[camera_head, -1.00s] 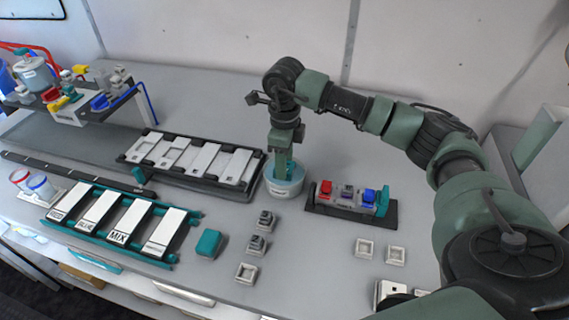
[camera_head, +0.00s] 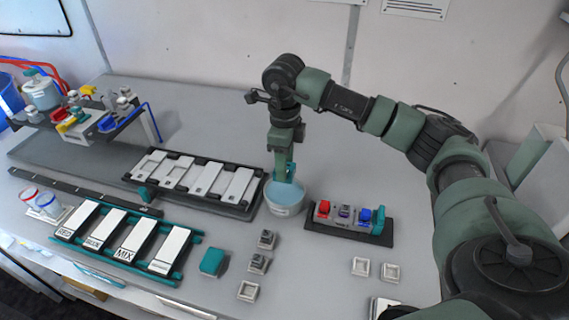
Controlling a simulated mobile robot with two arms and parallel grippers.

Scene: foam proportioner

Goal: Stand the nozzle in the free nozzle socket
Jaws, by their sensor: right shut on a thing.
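My right gripper (camera_head: 284,177) points down over a pale round cup (camera_head: 286,208) with a blue inside. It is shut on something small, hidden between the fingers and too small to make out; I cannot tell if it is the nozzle. The fingertips overlap the cup's far rim in the picture, and I cannot tell whether they touch it. Small square sockets stand in front: two hold grey pieces, the back one (camera_head: 267,239) and the middle one (camera_head: 257,263). The front one (camera_head: 248,291) looks empty. Two more pale sockets, left (camera_head: 360,266) and right (camera_head: 391,273), look empty. My left gripper is not in view.
A dark tray (camera_head: 318,232) with red, grey and blue pieces stands right of the cup. A rack of pale plates (camera_head: 131,178) and a teal rack of labelled plates (camera_head: 172,272) lie left. A teal block (camera_head: 212,262) sits near the sockets. Bare table lies behind the cup.

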